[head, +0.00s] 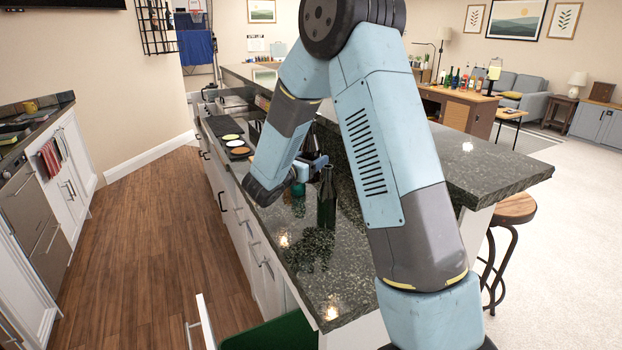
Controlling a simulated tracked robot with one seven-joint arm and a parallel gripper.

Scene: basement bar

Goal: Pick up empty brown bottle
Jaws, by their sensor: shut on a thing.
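My gripper (313,163) is over the dark stone counter, partly hidden by my own arm. It is shut on a dark bottle (311,139), whose upper part shows just above the fingers. Its colour reads as dark brown, but shade makes this unsure, and I cannot tell whether it is empty. Its lower part is hidden, so I cannot tell whether it touches the counter. A second dark bottle (327,202), greenish-black, stands upright on the counter just in front of the gripper and to its right.
A small green glass object (298,189) is close below my gripper. A dark tray with round coloured pieces (238,151) lies farther back along the counter (345,268). The near counter is clear. A drawer (207,322) stands open at the lower left. A stool (514,208) is at right.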

